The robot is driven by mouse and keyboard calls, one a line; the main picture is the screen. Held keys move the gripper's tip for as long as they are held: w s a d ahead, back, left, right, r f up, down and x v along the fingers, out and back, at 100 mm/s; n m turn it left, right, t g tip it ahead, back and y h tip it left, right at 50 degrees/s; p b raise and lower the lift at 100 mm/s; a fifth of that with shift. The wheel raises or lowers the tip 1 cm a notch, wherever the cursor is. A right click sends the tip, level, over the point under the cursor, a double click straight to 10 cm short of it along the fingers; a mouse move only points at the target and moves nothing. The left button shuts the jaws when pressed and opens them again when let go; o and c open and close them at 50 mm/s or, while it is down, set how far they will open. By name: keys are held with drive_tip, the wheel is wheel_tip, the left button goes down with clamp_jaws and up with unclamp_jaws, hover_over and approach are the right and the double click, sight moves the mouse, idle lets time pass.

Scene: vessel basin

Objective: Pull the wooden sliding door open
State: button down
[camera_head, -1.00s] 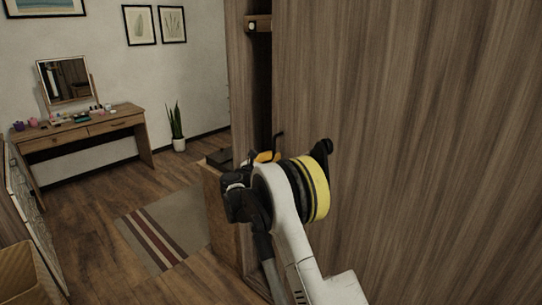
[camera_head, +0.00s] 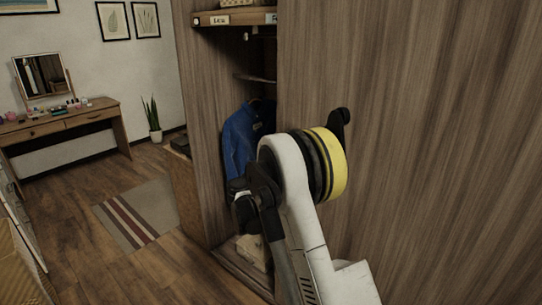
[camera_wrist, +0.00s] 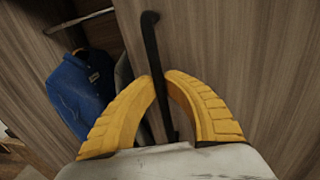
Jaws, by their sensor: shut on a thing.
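The wooden sliding door (camera_head: 415,120) fills the right of the head view as a tall brown panel. It also shows in the wrist view (camera_wrist: 235,50). Its left edge stands apart from the closet's side wall (camera_head: 208,130), leaving a gap. In the wrist view my gripper (camera_wrist: 162,80) has its two yellow fingers on either side of a dark bar handle (camera_wrist: 152,40) on the door, shut on it.
Inside the gap hang a blue garment (camera_head: 238,140) and a rail (camera_wrist: 85,20), under a shelf (camera_head: 235,18). A low wooden cabinet (camera_head: 187,190) stands left of the closet. A dressing table (camera_head: 65,122), a plant (camera_head: 153,118) and a striped rug (camera_head: 135,215) are farther left.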

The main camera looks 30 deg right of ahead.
drive_tip(key=s+d, duration=0.3)
drive_tip(key=s, duration=0.5)
drive_tip(key=s+d+b, duration=0.1)
drive_tip(key=s+d, duration=0.1)
drive_tip(key=s, duration=0.6)
drive_tip(key=shift+d, duration=0.4)
drive_tip(key=c, duration=1.5)
unclamp_jaws()
drive_tip(key=shift+o, duration=0.2)
drive_tip(key=shift+s, duration=0.1)
drive_tip(key=v, duration=1.2)
